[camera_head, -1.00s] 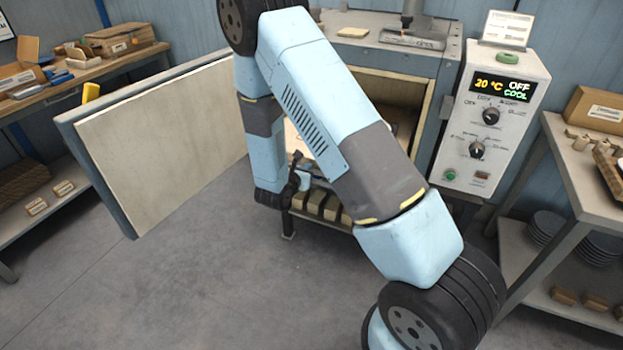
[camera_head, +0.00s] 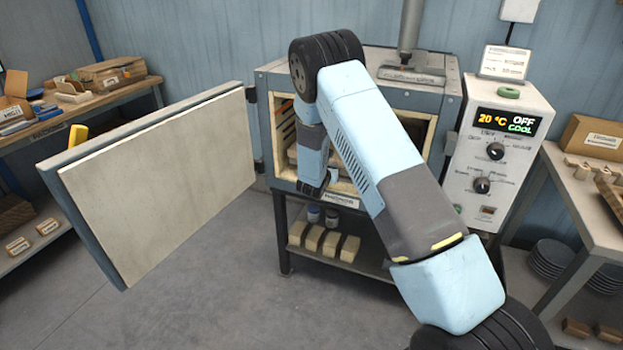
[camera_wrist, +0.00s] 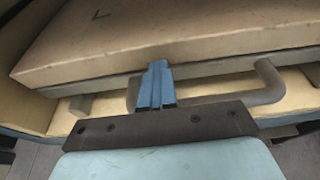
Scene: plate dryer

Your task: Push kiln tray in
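The kiln (camera_head: 455,100) stands open, and my arm crosses in front of its mouth. In the wrist view the kiln tray (camera_wrist: 215,68) is a thin grey edge under a thick pale slab (camera_wrist: 170,30), with a bent grey bar handle (camera_wrist: 268,85) at its front. My gripper (camera_wrist: 157,68) has its two blue fingers close together, with no object seen between them. The fingers overlap the left part of the handle, and their tips reach the tray's front edge; contact is not clear. In the head view the gripper is at the kiln mouth, mostly hidden by my arm.
The kiln door (camera_head: 165,180) is swung wide open to the left. The control box (camera_head: 500,150) reads 20 °C, OFF, COOL. A shelf under the kiln holds several pale blocks (camera_head: 330,243). Benches stand left and right. The floor (camera_head: 210,290) in front is clear.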

